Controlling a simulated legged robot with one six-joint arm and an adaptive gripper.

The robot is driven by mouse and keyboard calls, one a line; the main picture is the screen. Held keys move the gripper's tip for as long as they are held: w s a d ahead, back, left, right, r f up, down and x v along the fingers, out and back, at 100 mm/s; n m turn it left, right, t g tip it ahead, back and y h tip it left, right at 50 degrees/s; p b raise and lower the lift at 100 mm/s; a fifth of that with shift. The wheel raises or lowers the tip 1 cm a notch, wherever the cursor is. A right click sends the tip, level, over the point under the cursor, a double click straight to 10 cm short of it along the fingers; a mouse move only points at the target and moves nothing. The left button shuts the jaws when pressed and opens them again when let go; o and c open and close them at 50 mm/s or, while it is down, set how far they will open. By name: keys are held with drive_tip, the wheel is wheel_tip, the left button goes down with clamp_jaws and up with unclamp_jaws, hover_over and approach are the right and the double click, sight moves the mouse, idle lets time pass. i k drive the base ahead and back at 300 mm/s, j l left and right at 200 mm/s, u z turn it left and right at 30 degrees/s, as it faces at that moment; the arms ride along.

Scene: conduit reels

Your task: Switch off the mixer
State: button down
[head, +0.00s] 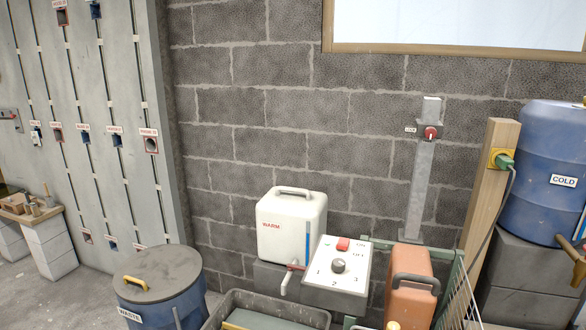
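A white control box (324,282) stands at the lower middle in the head view, its face tilted up toward me. It has a red switch (343,243) at the top, with small green and dark lettering beside it; the dark lettering looks like "OFF". Below is a dark round knob (338,266) with the numbers 1, 2 and 3 around it. I cannot tell from this distance which way the switch is set. No stirring part of the mixer is clearly visible. My gripper is not in view.
A white "WARM" canister (290,226) with a tap stands just left of the box, an orange can (411,290) just right. A blue "WASTE" drum (160,290) and grey tub (268,308) are in front. A yellow socket (495,158) holds a green plug; a blue "COLD" barrel (545,165) stands right.

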sight(343, 243)
drive_tip(key=k+j, duration=0.2)
drive_tip(key=k, duration=0.25)
drive_tip(key=k+j, duration=0.2)
drive_tip(key=k, duration=0.2)
